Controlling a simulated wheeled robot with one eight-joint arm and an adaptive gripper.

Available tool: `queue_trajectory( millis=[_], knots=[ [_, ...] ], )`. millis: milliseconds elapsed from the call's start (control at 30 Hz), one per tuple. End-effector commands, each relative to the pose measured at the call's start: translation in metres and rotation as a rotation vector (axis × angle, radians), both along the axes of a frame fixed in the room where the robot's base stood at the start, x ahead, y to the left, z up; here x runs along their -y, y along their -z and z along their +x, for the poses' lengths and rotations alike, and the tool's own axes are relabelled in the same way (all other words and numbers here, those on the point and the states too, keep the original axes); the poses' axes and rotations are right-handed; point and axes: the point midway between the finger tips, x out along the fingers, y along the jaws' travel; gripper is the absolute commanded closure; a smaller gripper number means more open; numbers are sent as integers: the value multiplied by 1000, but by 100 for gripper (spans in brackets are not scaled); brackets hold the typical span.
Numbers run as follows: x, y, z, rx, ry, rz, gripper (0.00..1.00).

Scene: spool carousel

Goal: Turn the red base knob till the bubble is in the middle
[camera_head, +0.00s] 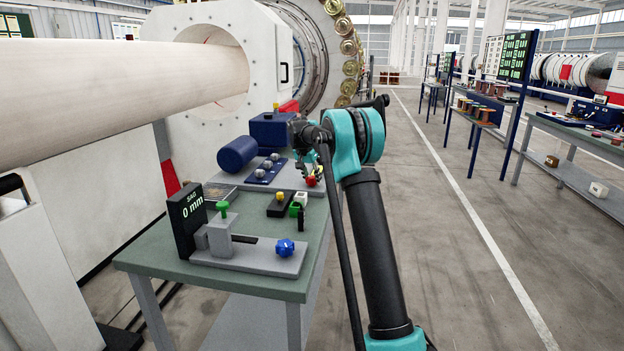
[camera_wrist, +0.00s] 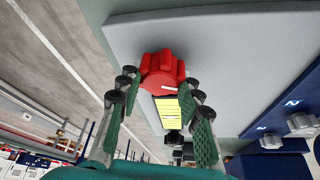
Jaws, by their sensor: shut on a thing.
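The red base knob (camera_wrist: 162,72) is a lobed knob with a white mark on it, set on a grey plate in the wrist view. My gripper (camera_wrist: 158,84) is shut on it, with one green padded finger at each side. A yellow level window (camera_wrist: 168,113) with dark lines lies just below the knob in that view; I cannot make out the bubble in it. In the head view, the knob (camera_head: 312,181) shows small at the bench's far right edge, under my gripper (camera_head: 308,172), which partly hides it.
The green bench (camera_head: 150,258) carries a black display (camera_head: 187,212) reading "SAG 0 mm", a blue knob (camera_head: 285,247), a green-handled fixture (camera_head: 222,208) and a black block with a yellow knob (camera_head: 279,197). A large pale cylinder (camera_head: 100,85) spans the left.

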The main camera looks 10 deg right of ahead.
Motion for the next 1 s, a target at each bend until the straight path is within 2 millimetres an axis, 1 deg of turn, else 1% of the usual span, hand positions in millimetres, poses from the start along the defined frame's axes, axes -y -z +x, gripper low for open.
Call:
queue_trajectory(
  millis=[400,433,600,867,1000],
  knots=[
    [0,0,0,0,7,0,94],
    [0,0,0,0,7,0,64],
    [0,0,0,0,6,0,44],
    [0,0,0,0,6,0,44],
    [-2,-8,-2,0,5,0,44]
  ],
)
